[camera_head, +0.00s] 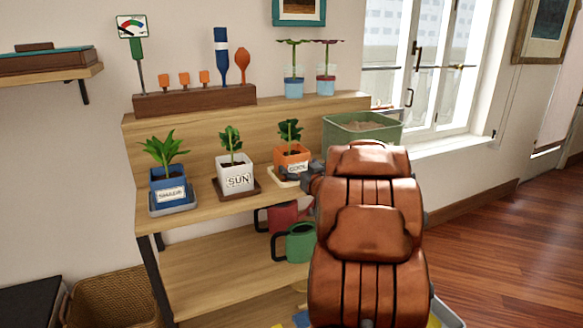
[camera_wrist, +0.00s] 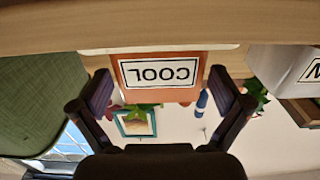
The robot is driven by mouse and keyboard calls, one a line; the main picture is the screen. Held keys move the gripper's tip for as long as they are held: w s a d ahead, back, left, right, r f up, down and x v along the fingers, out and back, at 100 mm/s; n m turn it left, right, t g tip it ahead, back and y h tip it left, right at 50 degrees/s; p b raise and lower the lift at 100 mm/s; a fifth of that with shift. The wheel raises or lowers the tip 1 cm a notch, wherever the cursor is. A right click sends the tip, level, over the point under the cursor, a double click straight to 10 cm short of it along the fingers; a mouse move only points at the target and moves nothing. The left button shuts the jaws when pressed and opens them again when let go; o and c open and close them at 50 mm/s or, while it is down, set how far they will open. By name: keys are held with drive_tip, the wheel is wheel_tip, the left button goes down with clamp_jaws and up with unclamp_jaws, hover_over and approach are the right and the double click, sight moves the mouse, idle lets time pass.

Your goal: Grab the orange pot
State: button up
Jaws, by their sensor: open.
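The orange pot (camera_head: 292,159) holds a leafy green plant and has a white label reading "COOL". It stands upright on a pale saucer (camera_head: 281,178) on the wooden shelf, right of the white pot. My gripper (camera_head: 314,177) is at its front right, partly hidden by my arm. In the wrist view, which is upside down, the orange pot (camera_wrist: 160,92) with its label lies between the two open fingers of my gripper (camera_wrist: 160,93). I see no clear contact between fingers and pot.
A white "SUN" pot (camera_head: 236,173) and a blue "SHADE" pot (camera_head: 170,187) stand to the left. A green planter box (camera_head: 362,130) is close behind on the right. Red (camera_head: 279,217) and green (camera_head: 300,243) watering cans stand on the lower shelf.

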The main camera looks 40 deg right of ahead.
drive_tip(key=shift+x, duration=1.55)
drive_tip(key=c, duration=1.2)
drive_tip(key=shift+c, duration=0.4)
drive_tip(key=shift+r, duration=0.15)
